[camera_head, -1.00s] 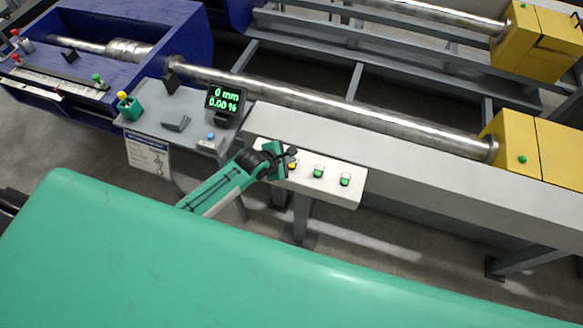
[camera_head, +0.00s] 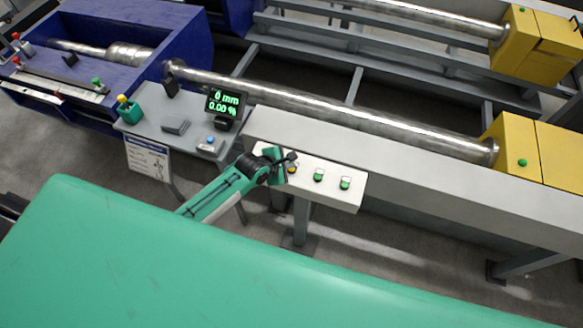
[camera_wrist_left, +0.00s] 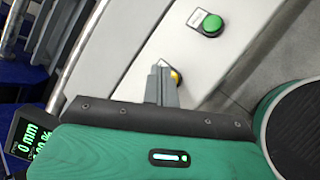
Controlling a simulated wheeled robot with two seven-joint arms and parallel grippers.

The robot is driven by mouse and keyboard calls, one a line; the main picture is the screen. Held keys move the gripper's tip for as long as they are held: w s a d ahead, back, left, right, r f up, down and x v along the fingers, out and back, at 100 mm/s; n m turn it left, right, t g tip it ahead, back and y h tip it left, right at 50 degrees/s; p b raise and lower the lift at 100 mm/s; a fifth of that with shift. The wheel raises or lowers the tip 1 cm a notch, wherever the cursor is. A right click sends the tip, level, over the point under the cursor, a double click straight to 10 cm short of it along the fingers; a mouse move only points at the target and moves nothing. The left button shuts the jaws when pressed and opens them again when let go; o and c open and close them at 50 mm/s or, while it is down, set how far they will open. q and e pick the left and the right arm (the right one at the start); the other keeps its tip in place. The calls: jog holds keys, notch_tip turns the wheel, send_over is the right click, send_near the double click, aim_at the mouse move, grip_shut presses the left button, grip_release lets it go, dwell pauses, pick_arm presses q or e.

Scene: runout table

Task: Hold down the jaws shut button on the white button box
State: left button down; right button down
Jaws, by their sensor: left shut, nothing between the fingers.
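The white button box (camera_head: 330,193) sticks out from the front of the long grey machine bed. A yellow button (camera_head: 292,169) is at its left, with green buttons in the middle (camera_head: 319,175) and at the right (camera_head: 345,183). I cannot read any labels, so I cannot tell which is jaws shut. My left gripper (camera_head: 293,156) is shut and empty over the box's left end. In the left wrist view its fingertips (camera_wrist_left: 160,68) are beside the yellow button (camera_wrist_left: 176,76) and partly cover it. I cannot tell if they touch. One green button (camera_wrist_left: 207,24) shows clear of the fingers.
A black display (camera_head: 225,102) reading 0 mm and 0.00 % stands left of the box on a grey console (camera_head: 185,107). A long steel bar (camera_head: 330,109) runs behind, between a blue machine (camera_head: 150,22) and a yellow block (camera_head: 512,140). Floor is visible below the box.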

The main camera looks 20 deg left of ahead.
jog(key=shift+a, duration=0.35)
dwell(0.4)
pick_arm(q)
jog(key=shift+f, duration=0.1)
pick_arm(e)
jog(key=shift+d, duration=0.15)
pick_arm(q)
jog(key=shift+f, duration=0.3)
pick_arm(e)
jog(key=shift+d+r, duration=0.1)
jog(key=shift+d, duration=0.05)
